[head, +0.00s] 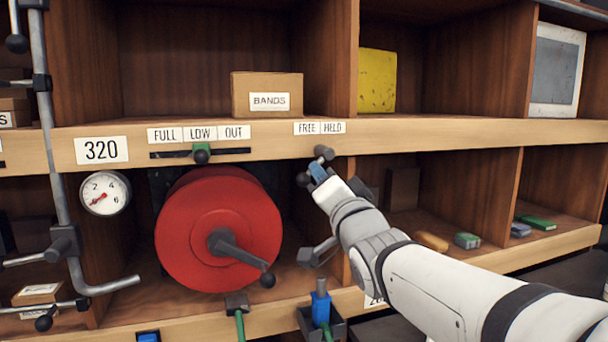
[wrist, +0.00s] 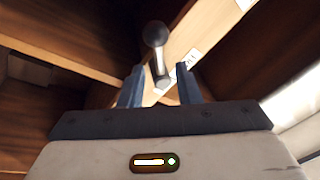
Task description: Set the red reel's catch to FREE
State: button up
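The red reel (head: 218,230) sits in the lower left bay, with a dark crank at its middle. The FREE and HELD labels (head: 320,128) are on the shelf edge to its upper right. Just below them is the catch (head: 323,153), a small grey lever; I cannot tell which label it is set to. My gripper (head: 315,174) is at the catch and covers part of it. In the wrist view the catch's ball-ended lever (wrist: 155,36) stands in the gap between the two blue fingers of my gripper (wrist: 159,74). The fingers are apart, with visible space beside the lever.
A slider (head: 201,153) under FULL, LOW, OUT and a round gauge (head: 105,193) are at the left. Grey pipes and handles (head: 62,180) stand at the far left. A BANDS box (head: 267,95) is on the upper shelf. Blue and green tools (head: 320,300) stick up below my arm.

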jog(key=v, duration=0.2)
jog(key=shift+s+d+f, duration=0.1)
jog(key=shift+s, duration=0.15)
jog(key=s+d+f+n+g+h+p, duration=0.1)
jog(key=d+f+g+h, duration=0.15)
jog(key=f, duration=0.35)
jog(key=s+d+f+g+h, duration=0.1)
jog(key=s+f+g, duration=0.15)
jog(key=f, duration=0.45)
jog(key=s+d+f+n+g+h+p, duration=0.1)
jog(key=d+f+g+h, duration=0.1)
jog(key=f+g, duration=0.3)
jog(key=s+d+f+n+g, duration=0.1)
jog(key=s+f+n+g, duration=0.3)
jog(key=s+f+g, duration=0.4)
jog(key=s+f, duration=0.4)
jog(key=s, duration=0.3)
jog(key=shift+f+n, duration=0.3)
jog(key=shift+f, duration=0.1)
